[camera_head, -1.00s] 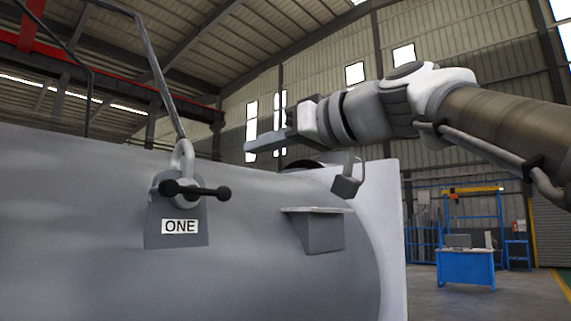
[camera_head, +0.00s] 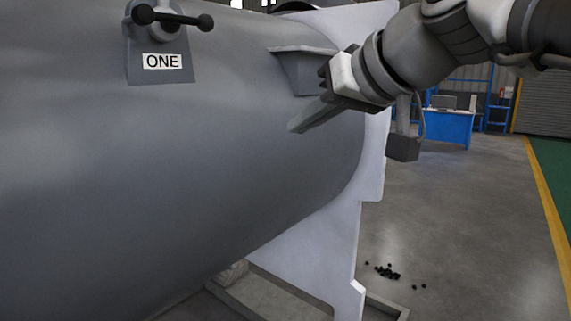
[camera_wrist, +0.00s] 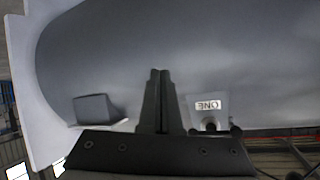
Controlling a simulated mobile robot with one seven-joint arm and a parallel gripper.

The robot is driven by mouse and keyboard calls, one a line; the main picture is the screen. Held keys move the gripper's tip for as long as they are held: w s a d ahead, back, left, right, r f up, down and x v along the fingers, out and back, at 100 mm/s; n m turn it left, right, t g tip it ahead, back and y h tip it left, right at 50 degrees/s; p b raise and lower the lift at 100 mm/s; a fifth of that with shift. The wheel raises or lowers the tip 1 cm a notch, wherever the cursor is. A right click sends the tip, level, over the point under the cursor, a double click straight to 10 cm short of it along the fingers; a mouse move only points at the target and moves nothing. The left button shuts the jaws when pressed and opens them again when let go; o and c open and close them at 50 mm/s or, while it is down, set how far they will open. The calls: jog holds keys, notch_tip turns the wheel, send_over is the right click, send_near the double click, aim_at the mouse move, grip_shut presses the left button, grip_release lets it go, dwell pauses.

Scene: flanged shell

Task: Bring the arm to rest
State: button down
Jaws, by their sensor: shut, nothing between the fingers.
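My gripper (camera_head: 296,127) is shut and empty, at the upper middle of the head view. Its fingers point down and left, in front of the grey shell (camera_head: 150,190) near its flanged end. I cannot tell the gap between fingertips and shell. My arm comes in from the upper right. In the wrist view the shut fingers (camera_wrist: 160,74) stand side by side against the shell (camera_wrist: 200,50), with nothing between them.
A lug labelled ONE (camera_head: 160,61) with a dark pin is at upper left. A bracket (camera_head: 302,70) sticks out behind my gripper. The white flange (camera_head: 325,240) stands right of the shell. Small black pieces (camera_head: 386,271) lie on the floor. A blue desk (camera_head: 447,127) stands behind.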

jog(key=s+d+f+m+g+h, duration=0.1)
jog(key=s+d+f+h, duration=0.1)
jog(key=f, duration=0.7)
jog(key=s+d+f+m+g+h, duration=0.1)
jog(key=s+d+f, duration=0.4)
jog(key=f, duration=0.5)
jog(key=s+d+f+m+g+h, duration=0.2)
jog(key=s+d+f+h, duration=0.2)
jog(key=s+f, duration=0.3)
notch_tip(320, 180, down, 3)
jog(key=shift+s+r, duration=0.1)
jog(key=shift+s, duration=0.15)
